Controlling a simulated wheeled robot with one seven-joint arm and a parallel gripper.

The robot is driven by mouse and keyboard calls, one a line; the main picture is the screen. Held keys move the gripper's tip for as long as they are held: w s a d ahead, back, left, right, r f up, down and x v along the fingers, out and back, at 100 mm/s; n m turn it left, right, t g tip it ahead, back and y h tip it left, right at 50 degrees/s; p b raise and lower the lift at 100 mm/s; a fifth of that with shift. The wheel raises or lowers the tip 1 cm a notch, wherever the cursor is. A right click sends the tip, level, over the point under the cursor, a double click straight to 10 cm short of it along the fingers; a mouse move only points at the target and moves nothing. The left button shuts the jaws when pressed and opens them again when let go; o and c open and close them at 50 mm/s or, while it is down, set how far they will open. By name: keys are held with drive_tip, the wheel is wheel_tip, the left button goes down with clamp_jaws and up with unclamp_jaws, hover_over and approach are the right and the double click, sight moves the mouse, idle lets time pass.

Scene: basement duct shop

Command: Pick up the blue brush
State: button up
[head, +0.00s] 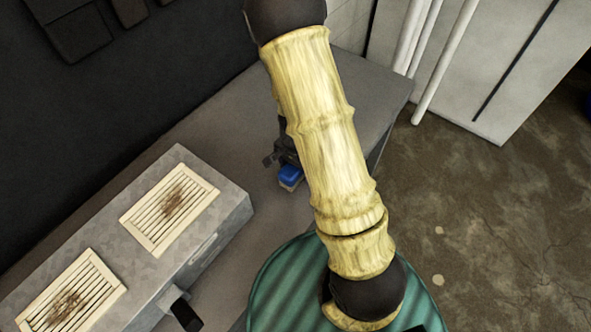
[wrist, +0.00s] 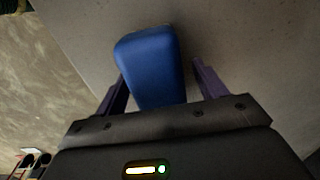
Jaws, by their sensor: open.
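The blue brush (head: 290,175) lies on the grey bench top in the head view, just left of my arm. Its blue top is clear, with a paler strip below it. In the wrist view the blue brush (wrist: 152,66) sits ahead of and partly between the two dark fingers of my gripper (wrist: 158,80). The fingers are apart, one on each side of its near end. I cannot tell whether either finger touches it. In the head view my gripper (head: 272,158) is mostly hidden behind my arm.
A grey metal duct box (head: 225,205) with two dirty cream vent grilles (head: 172,208) stands on the bench (head: 215,128) at left. White pipes (head: 440,65) lean near a pale cabinet at upper right. Bench around the brush is clear toward the back.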

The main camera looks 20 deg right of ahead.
drive_tip(key=shift+c, duration=0.2)
idle(0.3)
drive_tip(key=c, duration=1.1)
wheel_tip(320, 180, up, 10)
drive_tip(key=shift+r+p, duration=0.1)
drive_tip(key=shift+p, duration=0.7)
drive_tip(key=o, duration=0.5)
drive_tip(key=c, duration=0.3)
